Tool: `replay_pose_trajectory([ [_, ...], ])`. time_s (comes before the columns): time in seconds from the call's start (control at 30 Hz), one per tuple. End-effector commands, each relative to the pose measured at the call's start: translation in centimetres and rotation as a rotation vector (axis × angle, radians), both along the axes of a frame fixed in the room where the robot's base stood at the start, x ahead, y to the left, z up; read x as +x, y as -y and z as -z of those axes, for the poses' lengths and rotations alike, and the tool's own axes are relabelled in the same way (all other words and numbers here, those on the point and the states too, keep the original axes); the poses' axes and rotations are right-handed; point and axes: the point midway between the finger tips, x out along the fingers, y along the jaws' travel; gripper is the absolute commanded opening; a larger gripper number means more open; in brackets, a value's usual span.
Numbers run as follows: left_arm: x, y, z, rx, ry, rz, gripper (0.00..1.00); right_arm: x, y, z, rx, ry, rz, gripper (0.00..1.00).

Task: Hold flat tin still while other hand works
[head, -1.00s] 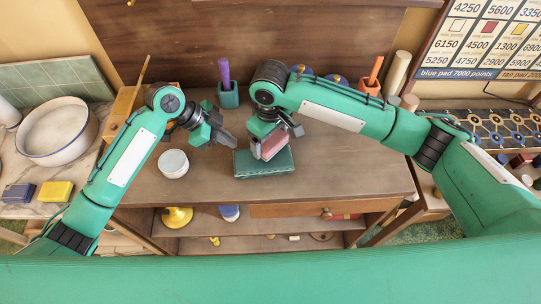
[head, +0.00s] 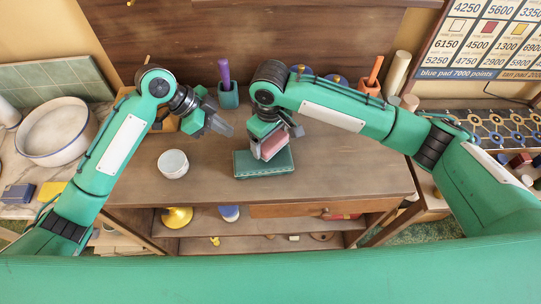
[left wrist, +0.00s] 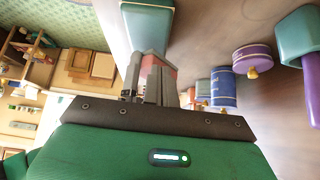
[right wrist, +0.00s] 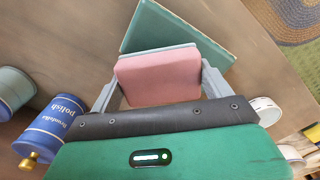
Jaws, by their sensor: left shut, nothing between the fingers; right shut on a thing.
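The flat tin, a teal box (head: 264,168), lies on the desk; it also shows in the left wrist view (left wrist: 148,25) and right wrist view (right wrist: 172,32). My right gripper (head: 271,146) is shut on a pink block (right wrist: 158,78), just over the tin. I cannot tell whether the block touches the lid. My left gripper (head: 224,127) is shut and empty, left of and behind the tin, apart from it. Its fingers (left wrist: 150,82) cover part of the pink block in the left wrist view.
A white bowl (head: 173,166) stands on the desk left of the tin. A teal holder (head: 228,97) with a purple stick stands behind my left gripper. Blue polish tins (right wrist: 52,128) stand near the back. The desk right of the tin is clear.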

Motion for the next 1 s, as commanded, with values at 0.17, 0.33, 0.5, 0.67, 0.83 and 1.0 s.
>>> replay_pose_trajectory([
  [0.17, 0.1, -2.1, -2.6, 0.003, 0.006, -0.002, 0.00, 0.0, 0.0, 0.0, 0.000, 0.000, 0.000, 0.63],
  [0.33, 0.1, -4.3, -5.6, 0.002, 0.005, -0.002, 0.00, 0.0, 0.0, 0.0, 0.000, 0.000, 0.000, 0.63],
  [0.5, 0.1, -6.0, -7.8, 0.002, 0.002, -0.002, 0.00, 0.0, 0.0, 0.0, 0.000, 0.000, 0.000, 0.63],
  [0.67, 0.0, -6.7, -8.8, 0.001, 0.001, -0.001, 0.00, 0.0, 0.0, 0.0, 0.000, 0.000, 0.000, 0.63],
  [0.83, 0.0, -6.8, -9.0, 0.001, 0.000, 0.000, 0.00, 0.0, 0.0, 0.0, 0.000, 0.000, 0.000, 0.63],
  [1.0, 0.0, -6.8, -9.0, 0.001, 0.000, 0.000, 0.00, 0.0, 0.0, 0.0, 0.000, 0.000, 0.000, 0.63],
])
